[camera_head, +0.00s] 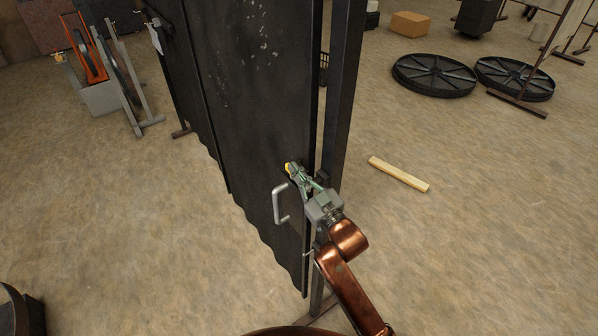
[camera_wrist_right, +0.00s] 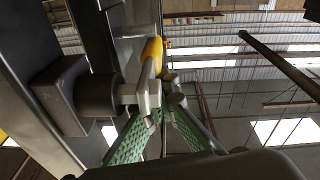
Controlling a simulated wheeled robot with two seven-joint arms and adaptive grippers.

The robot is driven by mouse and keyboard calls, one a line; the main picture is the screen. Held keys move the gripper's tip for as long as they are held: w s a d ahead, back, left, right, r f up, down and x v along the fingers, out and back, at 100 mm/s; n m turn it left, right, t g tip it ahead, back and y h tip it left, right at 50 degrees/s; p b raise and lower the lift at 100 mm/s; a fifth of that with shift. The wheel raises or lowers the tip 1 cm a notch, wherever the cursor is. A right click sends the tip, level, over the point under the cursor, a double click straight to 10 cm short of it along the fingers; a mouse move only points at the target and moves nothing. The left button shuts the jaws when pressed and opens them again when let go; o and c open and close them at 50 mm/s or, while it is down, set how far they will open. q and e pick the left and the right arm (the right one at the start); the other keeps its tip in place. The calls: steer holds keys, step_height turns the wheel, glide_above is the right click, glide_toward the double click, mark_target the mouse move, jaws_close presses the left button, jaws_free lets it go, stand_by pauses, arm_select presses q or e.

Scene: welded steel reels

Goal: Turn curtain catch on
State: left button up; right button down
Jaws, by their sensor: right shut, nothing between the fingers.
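The curtain catch is on the dark welding curtain (camera_head: 262,110), near its free edge. Its yellow tip (camera_head: 288,167) shows in the head view. In the wrist view, the catch has a yellow end (camera_wrist_right: 152,52), a pale grey lever (camera_wrist_right: 150,88) and a dark round boss (camera_wrist_right: 97,96). My right gripper (camera_head: 297,173) is at the catch, its green fingers pointing at the yellow part. In the wrist view, my right gripper (camera_wrist_right: 166,103) is shut with nothing between its fingers, close beside the lever. I cannot tell whether they touch. My left gripper is not in view.
A grey handle (camera_head: 279,205) sticks out from the curtain just below the gripper. A dark upright post (camera_head: 340,95) stands right of the curtain edge. A wooden beam (camera_head: 398,174) lies on the floor. Black reels (camera_head: 433,75) lie farther back.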

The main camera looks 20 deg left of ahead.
steer(key=s+d+r, duration=0.6)
steer(key=s+d, duration=0.1)
stand_by(0.5)
